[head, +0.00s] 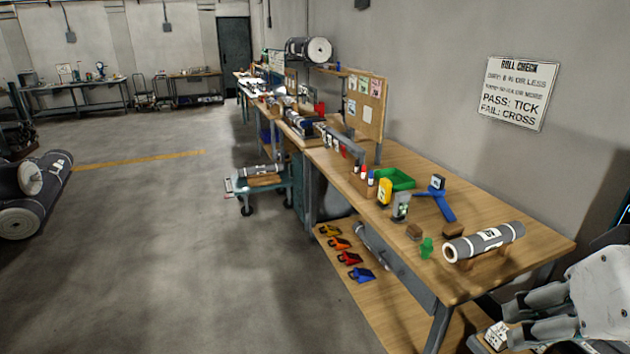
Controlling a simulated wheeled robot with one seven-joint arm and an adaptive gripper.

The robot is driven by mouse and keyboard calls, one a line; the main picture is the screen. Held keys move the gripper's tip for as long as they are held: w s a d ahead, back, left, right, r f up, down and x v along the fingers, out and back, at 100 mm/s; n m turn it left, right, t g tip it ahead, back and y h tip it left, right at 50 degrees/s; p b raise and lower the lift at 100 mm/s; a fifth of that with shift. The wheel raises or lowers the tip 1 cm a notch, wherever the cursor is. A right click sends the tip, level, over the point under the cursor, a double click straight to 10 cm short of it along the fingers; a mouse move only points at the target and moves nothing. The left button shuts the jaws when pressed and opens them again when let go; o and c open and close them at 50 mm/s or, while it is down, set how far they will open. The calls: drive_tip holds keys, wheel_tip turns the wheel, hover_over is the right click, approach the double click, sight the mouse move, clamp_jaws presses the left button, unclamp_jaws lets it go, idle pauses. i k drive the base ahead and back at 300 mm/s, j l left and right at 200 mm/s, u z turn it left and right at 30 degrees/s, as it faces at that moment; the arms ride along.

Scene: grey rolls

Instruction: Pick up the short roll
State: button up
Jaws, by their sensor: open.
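A grey roll (484,242) with pale ends and a white label lies on a wooden cradle near the right end of the long workbench (535,245). Another grey roll (262,170) lies on a low cart further back, and one more (375,245) lies under the bench, partly hidden. I cannot tell for certain which is the short roll. My gripper (508,317) is at the lower right, in front of the bench's near end. Its fingers are apart and appear empty, clear of the roll on the cradle.
Large rolls (30,190) lie at far left. The grey floor (200,270) between is open.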

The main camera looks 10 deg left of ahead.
sight(461, 249)
drive_tip(key=z, duration=1)
drive_tip(key=i+j+z, duration=0.15)
drive_tip(key=j+z, duration=0.3)
drive_tip(key=i+j+z, duration=0.1)
drive_tip(key=j+z, duration=0.75)
drive_tip(key=j, duration=0.15)
drive_tip(key=j+z, duration=0.1)
drive_tip(key=j, duration=0.55)
drive_tip(key=k+j, duration=0.15)
drive_tip(key=j, duration=0.55)
drive_tip(key=i+z, duration=0.05)
